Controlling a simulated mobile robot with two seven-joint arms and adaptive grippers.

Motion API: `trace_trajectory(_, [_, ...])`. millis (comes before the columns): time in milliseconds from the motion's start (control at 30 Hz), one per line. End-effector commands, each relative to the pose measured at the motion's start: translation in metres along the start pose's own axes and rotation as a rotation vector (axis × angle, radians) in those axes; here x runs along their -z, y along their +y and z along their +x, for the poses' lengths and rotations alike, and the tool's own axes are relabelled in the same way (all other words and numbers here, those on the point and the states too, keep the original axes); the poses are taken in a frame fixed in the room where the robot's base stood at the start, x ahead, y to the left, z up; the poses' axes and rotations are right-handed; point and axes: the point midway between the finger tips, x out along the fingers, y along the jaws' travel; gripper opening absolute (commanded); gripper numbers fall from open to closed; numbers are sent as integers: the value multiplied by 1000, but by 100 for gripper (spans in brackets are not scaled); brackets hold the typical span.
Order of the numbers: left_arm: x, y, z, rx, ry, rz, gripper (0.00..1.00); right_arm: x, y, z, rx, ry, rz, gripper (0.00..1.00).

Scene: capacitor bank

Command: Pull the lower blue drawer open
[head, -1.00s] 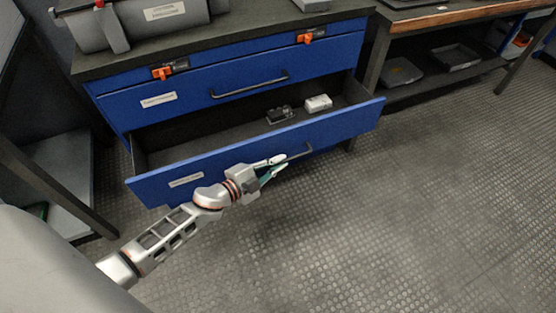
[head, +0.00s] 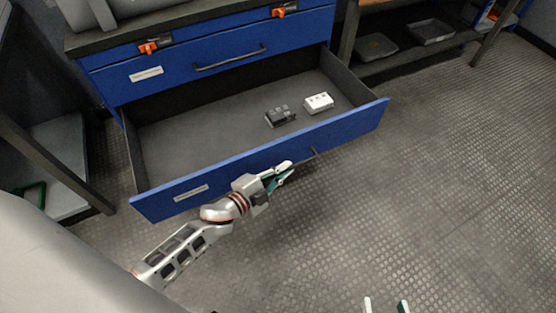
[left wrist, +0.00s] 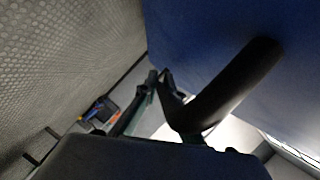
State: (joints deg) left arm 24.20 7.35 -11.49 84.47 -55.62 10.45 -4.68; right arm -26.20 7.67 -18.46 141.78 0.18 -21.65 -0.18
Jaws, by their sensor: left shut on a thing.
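The lower blue drawer (head: 345,130) stands well out of its cabinet in the head view, with its grey inside showing. My left gripper (head: 284,171) is shut on its dark bar handle (head: 309,156) at the front. The left wrist view shows the handle (left wrist: 235,82) close up, running to the gripper, with the blue drawer front (left wrist: 200,35) behind it. My right gripper (head: 386,306) shows only as two fingertips at the bottom edge. They are apart with nothing visible between them.
A black part (head: 280,116) and a white part (head: 319,103) lie in the drawer. The upper blue drawer (head: 205,75) is shut, with orange latches above it. A shelf bench (head: 385,62) stands at the right. The floor in front and to the right is clear.

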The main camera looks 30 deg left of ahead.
Motion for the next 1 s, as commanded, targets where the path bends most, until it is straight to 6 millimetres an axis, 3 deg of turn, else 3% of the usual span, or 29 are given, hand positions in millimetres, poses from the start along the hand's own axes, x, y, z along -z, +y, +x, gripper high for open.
trace_trajectory(233, [11,11,-6,-2,-3,-1,0,3,2,0,-2,5,-4,40])
trace_trajectory(633, [12,12,-7,-2,-3,1,0,3,1,1,0,7,-5,40])
trace_trajectory(700, [12,12,-7,-2,-3,1,23,3,1,1,0,8,-5,40])
trace_trajectory(1000, [13,11,-6,0,-1,0,25,4,0,1,3,10,-5,40])
